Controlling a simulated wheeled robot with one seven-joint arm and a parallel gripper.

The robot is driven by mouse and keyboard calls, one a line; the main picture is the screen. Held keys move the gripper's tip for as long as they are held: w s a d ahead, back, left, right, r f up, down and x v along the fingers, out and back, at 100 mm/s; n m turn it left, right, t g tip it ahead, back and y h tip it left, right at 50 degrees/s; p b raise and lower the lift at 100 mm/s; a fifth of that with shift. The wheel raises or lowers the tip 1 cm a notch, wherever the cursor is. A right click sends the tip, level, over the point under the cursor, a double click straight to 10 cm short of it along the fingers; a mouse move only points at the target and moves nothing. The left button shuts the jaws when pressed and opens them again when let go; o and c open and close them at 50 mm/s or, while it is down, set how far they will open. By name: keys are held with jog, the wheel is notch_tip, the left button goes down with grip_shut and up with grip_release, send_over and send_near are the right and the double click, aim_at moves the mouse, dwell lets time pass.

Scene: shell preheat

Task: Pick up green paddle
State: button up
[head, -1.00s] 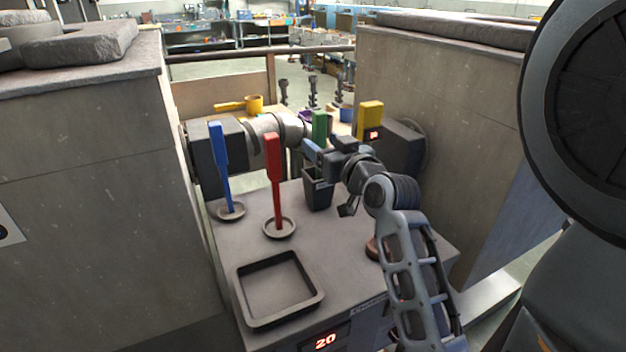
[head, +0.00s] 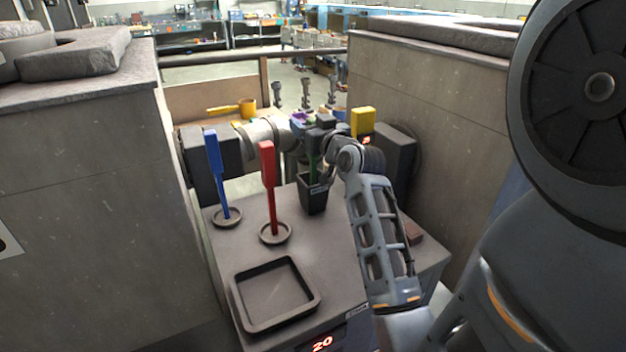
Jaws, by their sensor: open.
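The green paddle (head: 315,168) stands upright in a dark square cup (head: 313,196) at the back of the grey worktop. Only part of its green shaft shows; its upper part is hidden behind my gripper. My gripper (head: 318,140) is at the paddle's upper part, above the cup, reaching in from the right. Its jaws are open, and I cannot tell whether they touch the paddle.
A red paddle (head: 268,168) and a blue paddle (head: 214,160) stand in round dishes to the left. An empty square tray (head: 238,300) lies in front. A yellow block (head: 363,120) is behind right. Tall stone-like blocks (head: 80,160) flank the worktop.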

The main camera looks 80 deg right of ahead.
jog(key=shift+c, duration=0.2)
jog(key=c, duration=1)
jog(key=shift+r, duration=0.1)
